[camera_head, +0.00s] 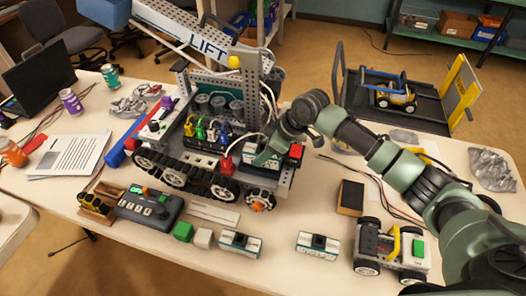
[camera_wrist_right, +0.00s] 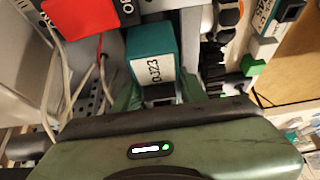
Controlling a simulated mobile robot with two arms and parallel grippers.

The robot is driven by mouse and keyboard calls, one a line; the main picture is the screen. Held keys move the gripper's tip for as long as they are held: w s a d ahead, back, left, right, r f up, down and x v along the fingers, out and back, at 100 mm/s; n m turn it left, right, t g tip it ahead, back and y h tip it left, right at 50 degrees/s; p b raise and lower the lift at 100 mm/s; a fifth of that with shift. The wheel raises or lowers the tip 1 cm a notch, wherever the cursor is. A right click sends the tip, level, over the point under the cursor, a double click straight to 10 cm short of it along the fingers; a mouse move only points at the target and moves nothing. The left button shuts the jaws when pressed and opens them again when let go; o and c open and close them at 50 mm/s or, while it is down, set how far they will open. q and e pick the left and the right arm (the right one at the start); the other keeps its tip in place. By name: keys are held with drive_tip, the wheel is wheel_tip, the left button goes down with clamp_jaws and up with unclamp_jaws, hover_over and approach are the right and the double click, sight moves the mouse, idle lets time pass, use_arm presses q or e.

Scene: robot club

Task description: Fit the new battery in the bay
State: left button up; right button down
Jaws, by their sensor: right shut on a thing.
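A wheeled club robot (camera_head: 200,165) with a raised arm marked LIFT stands on the table. My right gripper (camera_head: 264,158) is at its right end, shut on a teal battery with a white label (camera_wrist_right: 152,58). The battery also shows in the head view (camera_head: 252,147), largely covered by my gripper. It sits in or just over the bay area; I cannot tell how deep. Two more white and teal batteries lie at the table's front, one left (camera_head: 240,246) and one right (camera_head: 318,248). My left gripper is not in view.
A red connector (camera_head: 227,165) and loose cables are close to my gripper; red also shows in the wrist view (camera_wrist_right: 80,18). A small wheeled rover (camera_head: 390,250), a dark block (camera_head: 350,198) and a grey controller (camera_head: 148,208) stand on the table.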

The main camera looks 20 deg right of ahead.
drive_tip(key=shift+r, duration=0.1)
drive_tip(key=shift+f, duration=0.8)
idle(1.0)
